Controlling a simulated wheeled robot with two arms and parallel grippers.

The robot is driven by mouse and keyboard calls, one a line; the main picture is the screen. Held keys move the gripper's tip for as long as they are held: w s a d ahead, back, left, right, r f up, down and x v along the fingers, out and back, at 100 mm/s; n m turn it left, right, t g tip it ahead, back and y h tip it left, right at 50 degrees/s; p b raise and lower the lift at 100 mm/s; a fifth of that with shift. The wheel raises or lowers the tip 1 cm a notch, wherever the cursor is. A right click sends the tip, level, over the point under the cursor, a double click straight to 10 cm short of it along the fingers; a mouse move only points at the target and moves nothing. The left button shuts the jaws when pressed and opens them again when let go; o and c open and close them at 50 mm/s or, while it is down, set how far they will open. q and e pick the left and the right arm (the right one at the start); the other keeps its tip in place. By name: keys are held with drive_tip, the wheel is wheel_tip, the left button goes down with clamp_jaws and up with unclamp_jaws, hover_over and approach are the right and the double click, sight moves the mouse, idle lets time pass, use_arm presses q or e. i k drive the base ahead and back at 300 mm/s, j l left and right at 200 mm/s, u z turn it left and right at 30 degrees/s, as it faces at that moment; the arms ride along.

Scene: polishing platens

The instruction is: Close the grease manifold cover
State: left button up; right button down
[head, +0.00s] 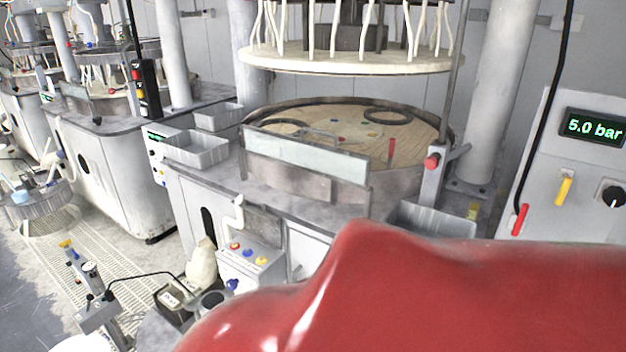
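A light grey box (250,260) with red, yellow and blue caps or knobs on its top stands at the front of the middle machine. It looks like the grease manifold, but I cannot be sure. A grey panel (265,224) stands raised behind the caps and may be its open cover. The lower right part of the box is close to a large red surface. I can make out neither my left nor my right gripper in the head view.
The large red surface (450,290) fills the lower right, very near the camera, and hides what is behind it. The middle machine has a round platen (345,130) and grey trays (195,150). A control panel (585,165) reads 5.0 bar. Grated floor (110,225) lies at left.

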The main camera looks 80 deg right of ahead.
sight(255, 220)
drive_tip(key=z, duration=2.25)
drive_tip(key=i+j+u, duration=0.25)
drive_tip(key=i+j, duration=0.15)
drive_tip(key=i+j+u, duration=0.3)
drive_tip(key=i+j, duration=0.1)
drive_tip(key=j, duration=0.05)
